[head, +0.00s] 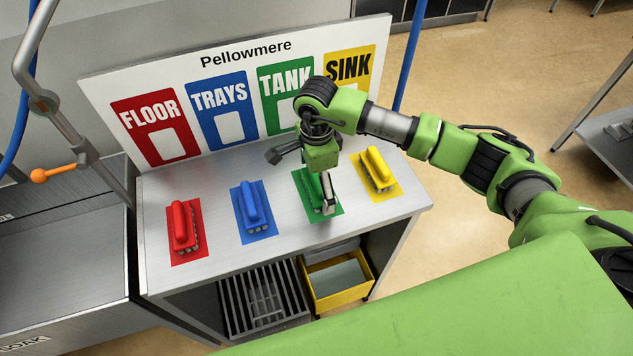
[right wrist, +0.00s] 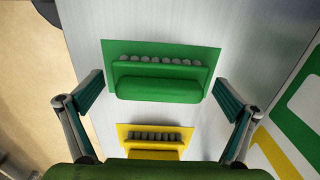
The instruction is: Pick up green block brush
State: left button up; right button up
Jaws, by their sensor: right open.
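The green block brush (head: 314,187) lies on a green mat (head: 338,210) on the metal bench, third from the left, partly hidden by my gripper in the head view. In the right wrist view the green brush (right wrist: 160,88) lies lengthwise across the picture, its row of grey bristle tufts along the upper side. My right gripper (head: 303,178) is open above it and empty. In the wrist view its fingers (right wrist: 160,95) stand on either side of the brush's ends, with gaps. Their height above the bench is hard to tell. My left gripper is not in view.
A yellow brush (head: 377,168) is close by on the right; blue (head: 252,206) and red (head: 183,226) brushes lie left. An upright label board (head: 235,66) stands behind. A yellow crate (head: 340,290) sits below the bench top. A sink (head: 60,260) is at left.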

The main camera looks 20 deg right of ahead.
jog(key=c, duration=1.2)
jog(key=shift+o, duration=0.2)
jog(key=shift+r, duration=0.1)
jog(key=shift+w+r+b, duration=0.1)
jog(key=shift+r+b, duration=0.4)
jog(key=shift+b, duration=0.25)
jog(key=s+d+r+b, duration=0.7)
jog(key=d+r, duration=0.5)
jog(key=shift+d, duration=0.15)
